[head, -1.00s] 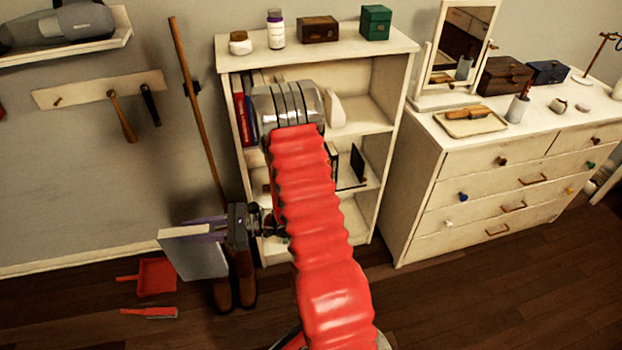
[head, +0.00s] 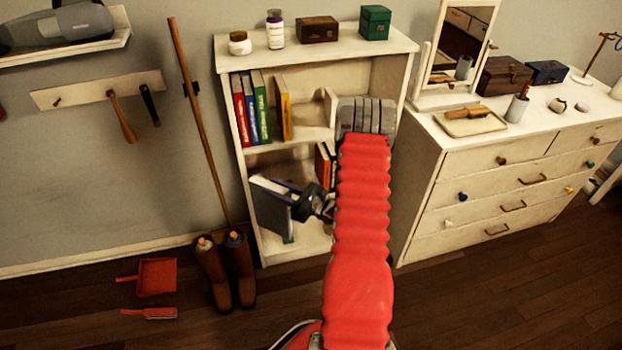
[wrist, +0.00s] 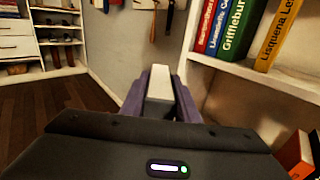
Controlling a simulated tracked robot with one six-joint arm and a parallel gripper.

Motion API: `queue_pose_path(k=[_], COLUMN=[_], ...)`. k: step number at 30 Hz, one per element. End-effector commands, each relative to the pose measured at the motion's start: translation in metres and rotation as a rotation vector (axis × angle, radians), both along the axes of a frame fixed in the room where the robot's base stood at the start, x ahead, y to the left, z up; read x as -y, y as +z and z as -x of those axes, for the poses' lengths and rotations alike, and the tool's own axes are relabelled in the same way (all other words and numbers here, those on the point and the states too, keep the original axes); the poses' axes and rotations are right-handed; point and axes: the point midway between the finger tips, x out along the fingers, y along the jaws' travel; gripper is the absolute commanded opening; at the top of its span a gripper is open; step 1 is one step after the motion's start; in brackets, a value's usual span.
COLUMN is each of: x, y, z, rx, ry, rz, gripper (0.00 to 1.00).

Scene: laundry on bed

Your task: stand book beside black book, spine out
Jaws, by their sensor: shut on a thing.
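My gripper (head: 296,193) is shut on a book (head: 272,214) with a grey cover and pale page edges. The book is tilted in front of the lower left part of the bookcase (head: 240,175). In the wrist view the purple fingers clasp the book (wrist: 160,84), which shows as a pale end between them. On the middle shelf an orange-red book (head: 322,165) stands with dark and pale edges just right of it. My arm hides the shelf further right, so I cannot clearly pick out the black book.
Red, blue and green books (head: 250,108) and a yellow book (head: 284,108) stand on the upper shelf. The wrist view shows the shelf board (wrist: 265,72) close on the right. Brown boots (head: 225,272) and a red dustpan (head: 157,277) are on the floor at left.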

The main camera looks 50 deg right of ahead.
Motion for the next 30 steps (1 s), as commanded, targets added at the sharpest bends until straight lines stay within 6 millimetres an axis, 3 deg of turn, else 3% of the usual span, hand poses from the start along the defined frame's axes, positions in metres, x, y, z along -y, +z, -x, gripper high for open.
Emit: queue_pose_path(k=[3,18,24,30], x=[0.043,0.210,0.261,0.292], y=[-0.005,-0.024,-0.027,-0.027], z=[0.008,0.059,0.082,0.095], rx=[0.002,0.008,0.011,0.015], ry=[-0.104,-0.533,-0.677,-0.773], rz=[0.004,0.017,0.017,0.016], gripper=[0.00,0.00,0.00,0.00])
